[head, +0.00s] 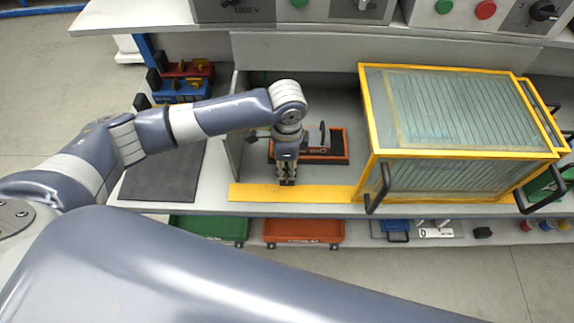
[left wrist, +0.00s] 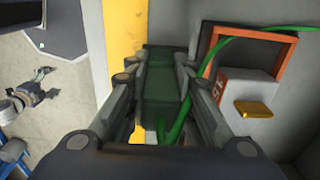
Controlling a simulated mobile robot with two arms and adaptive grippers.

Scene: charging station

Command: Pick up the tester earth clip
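The tester earth clip seems to be the dark green block (left wrist: 165,85) in the left wrist view, with a green cable (left wrist: 205,62) running off to the right. My left gripper (left wrist: 168,70) has one finger on each side of this block. Whether the fingers press on it cannot be told. In the head view my left gripper (head: 287,182) points down at the yellow strip (head: 325,194) on the bench's front edge. The clip cannot be made out there, as the fingers hide it. My right gripper is not in view.
An orange-rimmed tray (head: 335,148) with a tester in it sits just behind my left gripper. A yellow-framed clear box (head: 455,152) stands to the right. A grey divider (head: 234,130) and a dark mat (head: 165,170) are to the left. Green and orange bins sit below.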

